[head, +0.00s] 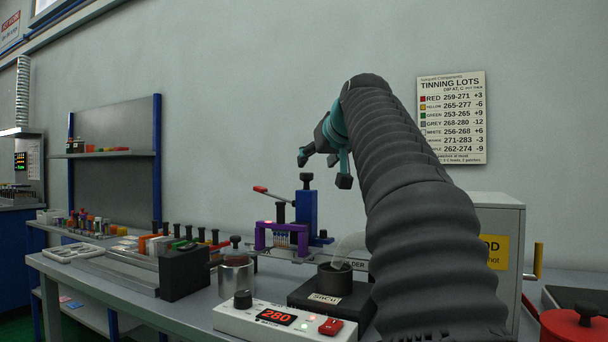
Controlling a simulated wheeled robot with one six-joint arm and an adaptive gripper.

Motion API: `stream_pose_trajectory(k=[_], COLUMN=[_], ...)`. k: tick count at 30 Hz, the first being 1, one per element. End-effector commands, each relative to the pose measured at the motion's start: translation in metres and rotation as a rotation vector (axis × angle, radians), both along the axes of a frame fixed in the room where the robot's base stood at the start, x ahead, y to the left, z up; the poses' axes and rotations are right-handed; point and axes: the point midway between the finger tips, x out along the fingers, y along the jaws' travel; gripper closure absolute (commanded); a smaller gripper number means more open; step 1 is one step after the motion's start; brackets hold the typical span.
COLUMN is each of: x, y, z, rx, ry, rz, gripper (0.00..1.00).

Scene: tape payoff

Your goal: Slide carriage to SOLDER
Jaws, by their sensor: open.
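A blue upright block with a black knob (306,194) and a purple frame (283,236) stand at the back of the bench; I take them for the carriage, but cannot be sure. Thin leads hang in the purple frame. A label ending in "LDER" (353,265), likely SOLDER, shows to the right of it, behind the solder pot (338,279). The rest of the label is hidden. My gripper (323,170) is open and empty. In the picture it appears above and slightly right of the black knob, apart from it. My arm covers the area right of the pot.
A white control box (285,322) reads 280, with a red switch. A metal jar (236,270) stands left of the pot. A red-tipped lever (262,190) sticks up left of the knob. A grey cabinet (492,215) and red lidded pot (575,325) stand right of my arm.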

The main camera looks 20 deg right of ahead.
Motion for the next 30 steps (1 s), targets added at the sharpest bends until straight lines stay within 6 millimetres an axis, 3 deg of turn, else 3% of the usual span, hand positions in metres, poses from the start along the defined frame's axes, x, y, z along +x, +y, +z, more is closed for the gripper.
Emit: stream_pose_trajectory(k=[6,12,18,27,30], x=[0.039,0.065,0.078,0.079,0.079], y=[-0.004,-0.007,-0.008,-0.008,-0.008], z=[-0.016,-0.027,-0.032,-0.033,-0.033], rx=[0.0,-0.001,0.0,0.0,-0.001], ry=[0.001,0.001,0.0,0.0,0.0], rz=[0.002,0.002,0.002,0.002,0.001], gripper=[0.41,0.41,0.41,0.41,0.63])
